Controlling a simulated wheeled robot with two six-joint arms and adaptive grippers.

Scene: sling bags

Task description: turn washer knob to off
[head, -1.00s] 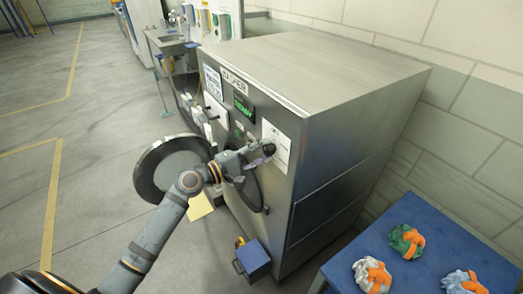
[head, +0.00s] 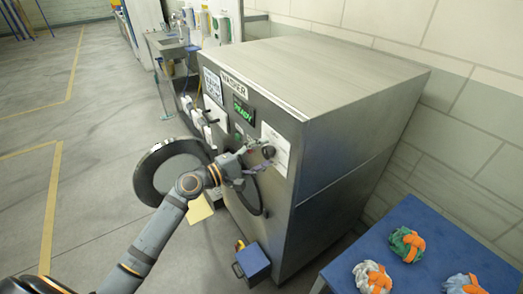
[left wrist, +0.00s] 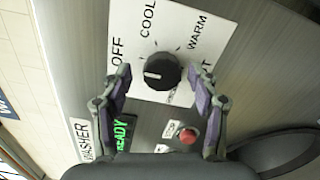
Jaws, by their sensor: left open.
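The washer (head: 360,110) is a large steel box with its door open. Its black round knob (head: 268,152) sits on a white label panel on the front. In the left wrist view the knob (left wrist: 162,71) has a white mark pointing left, roughly toward the OFF label (left wrist: 117,52). COOL and WARM are also readable; another label is partly hidden by a finger. My left gripper (head: 250,160) is open, just in front of the knob and apart from it, its fingers on either side of the knob in the wrist view. The green display (head: 243,108) reads READY.
The round open door (head: 160,165) hangs left of the washer, near my left arm. A red button (left wrist: 187,135) is below the knob in the wrist view. A blue table (head: 440,240) with several bundled cloths stands at the right. A small blue box (head: 252,262) is on the floor.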

